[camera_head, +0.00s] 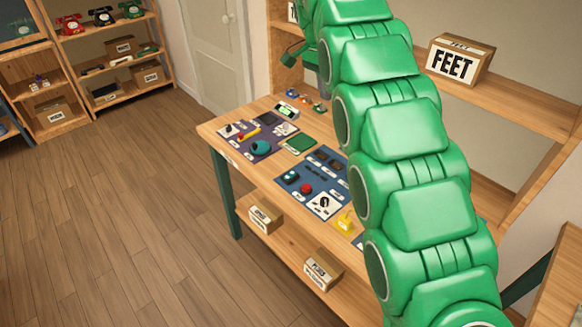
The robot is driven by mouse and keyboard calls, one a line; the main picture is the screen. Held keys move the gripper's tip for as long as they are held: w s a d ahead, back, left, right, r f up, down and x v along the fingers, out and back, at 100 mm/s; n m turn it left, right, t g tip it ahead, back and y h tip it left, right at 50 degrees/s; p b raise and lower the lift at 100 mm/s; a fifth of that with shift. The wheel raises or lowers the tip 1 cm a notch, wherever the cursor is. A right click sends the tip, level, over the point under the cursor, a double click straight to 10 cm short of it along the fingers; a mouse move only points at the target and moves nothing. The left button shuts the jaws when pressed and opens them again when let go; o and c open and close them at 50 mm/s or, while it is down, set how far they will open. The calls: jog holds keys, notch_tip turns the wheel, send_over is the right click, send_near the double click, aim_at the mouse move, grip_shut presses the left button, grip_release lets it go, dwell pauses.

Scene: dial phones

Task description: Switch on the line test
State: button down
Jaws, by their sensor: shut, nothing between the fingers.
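A wooden workbench (219,133) with dark green legs carries control panels. The blue panel (292,178) nearer me has a red button (307,188), dark switches (325,158) and a white plate with a black control (323,203). The labels are too small to read, so I cannot tell which control is the line test. My green arm rises across the right side and leaves the top edge.
My arm hides the bench's right part. A yellow piece (346,220) stands beside the blue panel. Boxes (318,270) sit on the lower shelf. Shelves with phones (103,15) stand back left. The floor at left is clear.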

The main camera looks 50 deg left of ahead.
send_over(292, 173)
jog(key=s, duration=0.3)
notch_tip(292, 173, down, 3)
jog(key=shift+f+y, duration=0.3)
jog(key=shift+f, duration=0.2)
jog(key=shift+f, duration=0.25)
notch_tip(292, 173, down, 12)
dwell(0.6)
jog(key=shift+s, duration=0.1)
jog(key=w+f, duration=0.1)
jog(key=f, duration=0.8)
jog(key=w+f, duration=0.1)
jog(key=f, duration=0.3)
jog(key=shift+w+f, duration=0.25)
jog(key=shift+w, duration=0.05)
jog(key=shift+f, duration=0.1)
